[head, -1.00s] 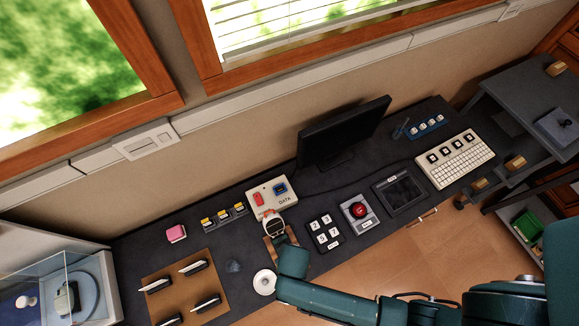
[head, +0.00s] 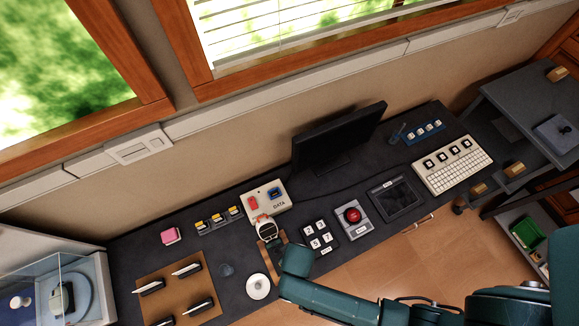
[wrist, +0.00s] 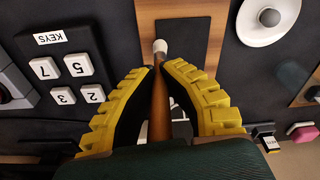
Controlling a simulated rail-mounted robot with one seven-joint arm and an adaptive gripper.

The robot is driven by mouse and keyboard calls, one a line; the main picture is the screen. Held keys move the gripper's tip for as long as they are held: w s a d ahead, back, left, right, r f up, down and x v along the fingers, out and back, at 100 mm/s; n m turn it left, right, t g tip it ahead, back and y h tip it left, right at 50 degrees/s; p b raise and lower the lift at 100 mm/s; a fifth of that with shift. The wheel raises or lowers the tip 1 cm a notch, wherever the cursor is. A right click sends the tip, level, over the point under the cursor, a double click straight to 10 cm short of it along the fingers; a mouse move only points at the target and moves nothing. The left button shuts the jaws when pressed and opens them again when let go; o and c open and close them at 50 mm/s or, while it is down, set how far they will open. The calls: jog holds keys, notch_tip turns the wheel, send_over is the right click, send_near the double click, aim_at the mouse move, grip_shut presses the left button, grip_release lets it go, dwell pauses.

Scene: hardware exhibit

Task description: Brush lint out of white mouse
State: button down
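My gripper (wrist: 158,68) has its yellow ridged fingertips closed in on both sides of a slim wooden brush handle (wrist: 160,115). The handle points away from the palm toward a small pale tip (wrist: 160,46), seen over a dark pad on a wooden tray (wrist: 143,22). In the head view my gripper (head: 266,228) is over this tray (head: 267,264), and the brush is hidden. A round white item with a grey ball-like centre (wrist: 268,18) lies to the right of the tray; it may be the white mouse. It also shows in the head view (head: 258,287). Lint cannot be made out.
A number keypad (head: 319,238), a red-button box (head: 353,216) and a DATA box (head: 277,200) stand close to my gripper. A brown mat (head: 168,292) holds several upright pieces at left. A monitor (head: 340,140) stands behind.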

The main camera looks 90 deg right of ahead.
jog(key=r+p, duration=0.2)
jog(key=shift+s+r, duration=0.2)
jog(key=shift+r, duration=0.15)
jog(key=shift+w+r+p, duration=0.15)
jog(key=shift+r+p, duration=0.15)
jog(key=shift+p, duration=0.05)
notch_tip(320, 180, up, 5)
jog(key=p, duration=0.5)
